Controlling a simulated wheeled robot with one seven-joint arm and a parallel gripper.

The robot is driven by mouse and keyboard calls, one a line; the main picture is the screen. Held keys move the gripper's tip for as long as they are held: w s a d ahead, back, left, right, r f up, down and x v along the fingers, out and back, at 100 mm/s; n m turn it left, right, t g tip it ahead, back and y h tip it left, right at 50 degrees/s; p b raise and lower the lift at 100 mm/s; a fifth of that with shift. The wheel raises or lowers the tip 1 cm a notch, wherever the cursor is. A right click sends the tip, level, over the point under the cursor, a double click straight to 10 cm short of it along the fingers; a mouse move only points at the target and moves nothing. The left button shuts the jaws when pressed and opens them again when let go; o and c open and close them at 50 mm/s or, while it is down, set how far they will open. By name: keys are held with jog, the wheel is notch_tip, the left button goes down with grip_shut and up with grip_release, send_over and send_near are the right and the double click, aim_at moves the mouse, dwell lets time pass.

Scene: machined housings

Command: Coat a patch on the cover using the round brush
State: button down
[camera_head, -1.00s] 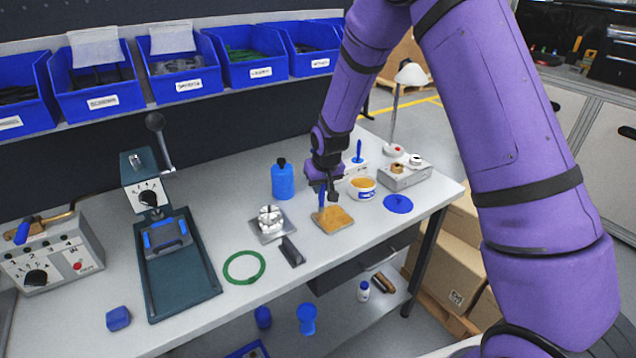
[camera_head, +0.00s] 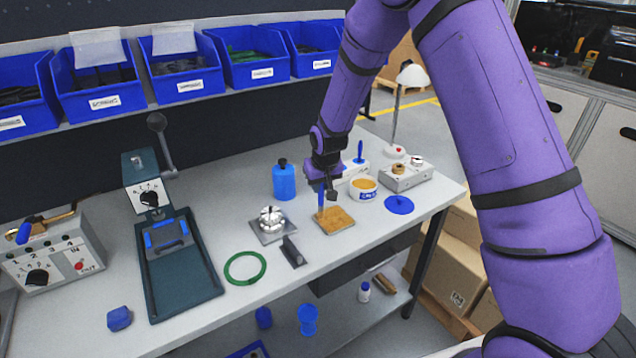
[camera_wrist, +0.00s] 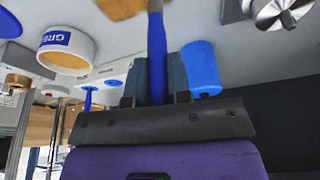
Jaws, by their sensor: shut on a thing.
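My gripper (camera_head: 323,182) is shut on the round brush (camera_head: 321,204), whose blue handle stands roughly upright over a square plate with a brown-orange top (camera_head: 338,222), seemingly the cover. In the wrist view the brush's blue handle (camera_wrist: 155,48) runs between the two fingers (camera_wrist: 155,82). Its tip reaches toward the brown surface (camera_wrist: 122,8) at the top edge; whether the bristles touch it I cannot tell. The white tub (camera_head: 362,191) with orange-brown contents stands just behind and right of the plate. It also shows in the wrist view (camera_wrist: 66,52).
A blue bottle (camera_head: 284,183) and a metal chuck-like part (camera_head: 271,222) stand left of the plate. A blue disc (camera_head: 398,204) lies to its right. A grey box (camera_head: 407,176) and an upright blue-handled tool (camera_head: 360,152) are behind. A green ring (camera_head: 245,268) lies front left.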

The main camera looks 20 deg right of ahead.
jog(key=shift+s+d, duration=0.15)
jog(key=shift+s, duration=0.4)
jog(key=w, duration=0.2)
jog(key=shift+w+a+f, duration=0.1)
jog(key=shift+w+a, duration=0.3)
jog(key=shift+r, duration=3)
notch_tip(320, 180, up, 3)
jog(key=shift+f, duration=0.1)
